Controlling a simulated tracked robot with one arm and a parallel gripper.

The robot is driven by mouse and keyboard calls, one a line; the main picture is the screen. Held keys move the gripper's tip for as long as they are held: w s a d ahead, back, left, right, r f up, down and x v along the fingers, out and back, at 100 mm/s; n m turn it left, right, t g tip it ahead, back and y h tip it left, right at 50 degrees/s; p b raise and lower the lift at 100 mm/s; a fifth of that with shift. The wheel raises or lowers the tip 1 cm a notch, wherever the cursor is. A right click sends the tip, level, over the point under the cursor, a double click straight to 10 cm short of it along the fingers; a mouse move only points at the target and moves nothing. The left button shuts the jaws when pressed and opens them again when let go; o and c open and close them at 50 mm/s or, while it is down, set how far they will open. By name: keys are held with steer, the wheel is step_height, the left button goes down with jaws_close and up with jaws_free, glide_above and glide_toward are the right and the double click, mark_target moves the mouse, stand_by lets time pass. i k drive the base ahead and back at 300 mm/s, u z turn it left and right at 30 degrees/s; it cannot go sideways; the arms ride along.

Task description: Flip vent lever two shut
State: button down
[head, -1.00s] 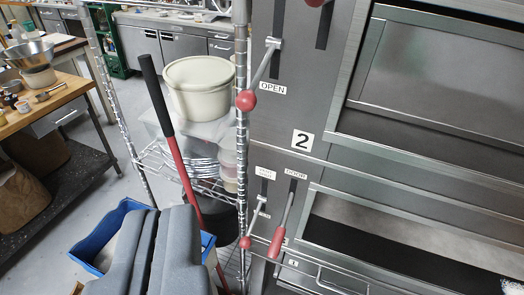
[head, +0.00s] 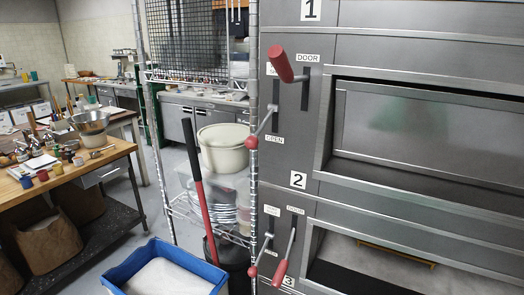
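The number 2 plate (head: 298,180) is on the grey oven front, between two pairs of levers. The vent lever above the plate (head: 264,124) has a metal rod slanting down-left to a red ball, beside the OPEN label (head: 275,140). The vent lever below the plate (head: 262,256) also slants down to a red ball. Its label is too small to read. I cannot tell from the plate alone which pair belongs to deck two. My gripper is not in view.
A red-gripped door lever (head: 281,64) juts out above; another (head: 280,272) hangs low. A wire rack post (head: 253,90) stands close left of the levers. A red-handled pole (head: 201,205), white tub (head: 223,150) and blue crate (head: 152,249) are left. Floor shows between table and rack.

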mark_target(251, 142)
steer(key=i, duration=1)
steer(key=u, duration=0.1)
steer(key=k, duration=0.9)
steer(key=z, duration=0.45)
steer(key=i, duration=1)
